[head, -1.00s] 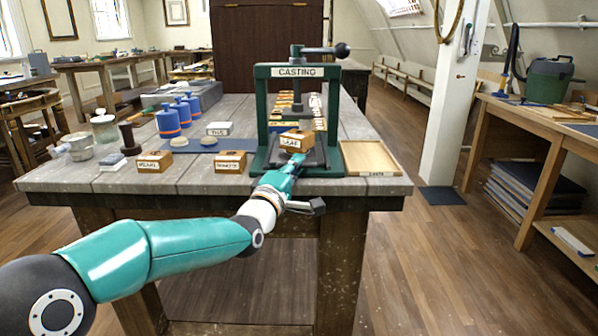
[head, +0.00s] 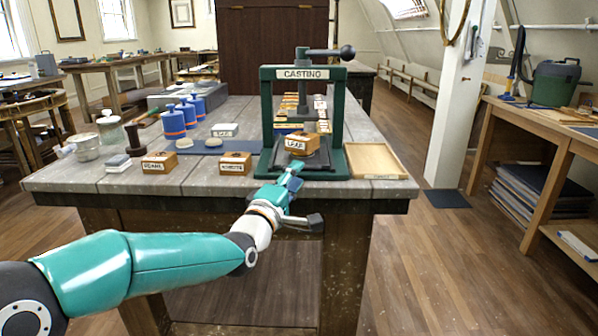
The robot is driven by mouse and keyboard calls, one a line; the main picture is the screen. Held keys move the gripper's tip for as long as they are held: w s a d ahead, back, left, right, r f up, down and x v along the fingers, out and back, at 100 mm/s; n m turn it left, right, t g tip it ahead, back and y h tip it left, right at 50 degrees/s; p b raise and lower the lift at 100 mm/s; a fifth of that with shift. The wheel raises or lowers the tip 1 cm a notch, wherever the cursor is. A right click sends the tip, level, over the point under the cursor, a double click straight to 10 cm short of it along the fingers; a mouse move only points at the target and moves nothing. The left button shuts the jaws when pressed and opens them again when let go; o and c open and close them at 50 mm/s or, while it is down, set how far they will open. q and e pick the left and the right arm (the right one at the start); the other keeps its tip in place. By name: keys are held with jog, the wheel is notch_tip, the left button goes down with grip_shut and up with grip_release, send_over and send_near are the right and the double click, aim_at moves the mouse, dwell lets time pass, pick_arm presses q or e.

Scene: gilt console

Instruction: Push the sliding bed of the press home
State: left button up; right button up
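The press (head: 268,110) is a green frame with a "CASTING" plate and a black screw handle on top, at the front of the grey table. Its dark sliding bed (head: 318,160) lies low between the posts. A small wooden block (head: 303,143) with a white label sits on the bed, under the screw. My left gripper (head: 292,176) is in front of the press, its tips close to the front edge of the bed. I cannot tell whether they touch it or whether the fingers are open. My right gripper is not in view.
A shallow wooden tray (head: 375,161) stands right of the press. Two labelled wooden blocks (head: 158,163) (head: 235,163), a blue mat with pale round pieces, and blue bottles (head: 173,122) stand left. The grey table (head: 190,185) has bare room along its front edge.

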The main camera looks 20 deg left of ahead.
pick_arm(q)
jog(key=shift+s+a+f, duration=0.1)
jog(key=shift+s+f, duration=0.05)
jog(key=shift+s, duration=1.05)
jog(key=shift+s+f, duration=0.1)
jog(key=shift+s, duration=1.1)
